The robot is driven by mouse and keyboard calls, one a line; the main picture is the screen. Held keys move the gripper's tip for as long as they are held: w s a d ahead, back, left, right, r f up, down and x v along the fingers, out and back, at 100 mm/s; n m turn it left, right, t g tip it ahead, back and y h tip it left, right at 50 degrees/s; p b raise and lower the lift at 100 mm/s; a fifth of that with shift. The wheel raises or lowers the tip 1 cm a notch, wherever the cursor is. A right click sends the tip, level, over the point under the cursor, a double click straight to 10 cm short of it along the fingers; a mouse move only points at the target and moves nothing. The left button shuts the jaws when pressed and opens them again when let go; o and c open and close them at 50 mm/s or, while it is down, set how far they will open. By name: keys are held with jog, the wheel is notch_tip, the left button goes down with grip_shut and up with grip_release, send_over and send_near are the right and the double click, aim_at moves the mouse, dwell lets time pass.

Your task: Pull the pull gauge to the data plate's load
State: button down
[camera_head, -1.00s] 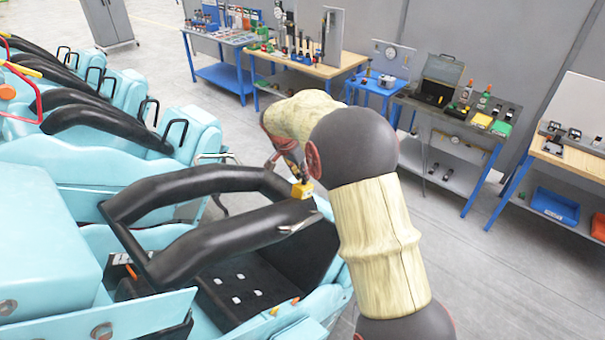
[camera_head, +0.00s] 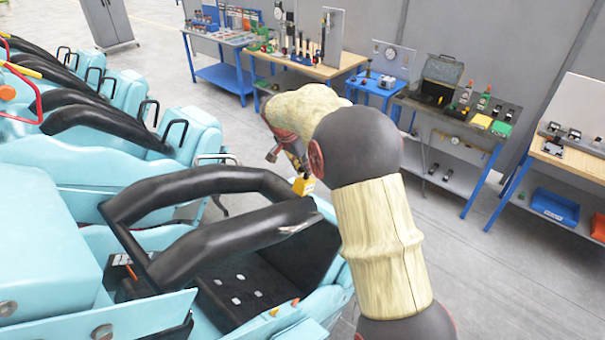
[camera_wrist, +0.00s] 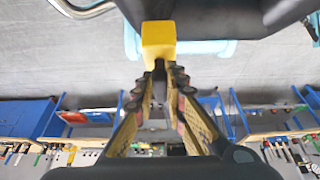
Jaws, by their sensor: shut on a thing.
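The pull gauge (camera_head: 303,186) is a small yellow block at the upper side of the black lap bar (camera_head: 235,236) of the near light blue car. In the wrist view the yellow block (camera_wrist: 158,40) is just beyond my fingertips, close to a black padded bar (camera_wrist: 215,15). My gripper (camera_wrist: 160,88) is shut on a narrow dark part at the gauge's near end. In the head view my gripper (camera_head: 299,166) is partly hidden by my arm. I cannot make out the gauge's reading or a data plate.
More light blue cars with black bars stand at the left. A grey seat post handle (camera_head: 215,158) is near the lap bar. Workbenches with tools (camera_head: 290,60) and a blue bin (camera_head: 555,206) line the wall. The floor between the car and benches is clear.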

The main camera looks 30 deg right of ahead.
jog(key=shift+w+d+r, duration=0.1)
jog(key=shift+w+r, duration=0.05)
jog(key=shift+r, duration=0.3)
jog(key=shift+w+d+r, duration=0.1)
jog(key=shift+r, duration=0.35)
jog(key=c, duration=2.1)
grip_release()
jog(key=shift+c, duration=0.2)
jog(key=shift+o, duration=0.7)
jog(key=shift+s, duration=0.15)
jog(key=shift+o, duration=1)
jog(key=shift+f, duration=0.15)
jog(key=v, duration=1.2)
jog(key=shift+s, duration=0.1)
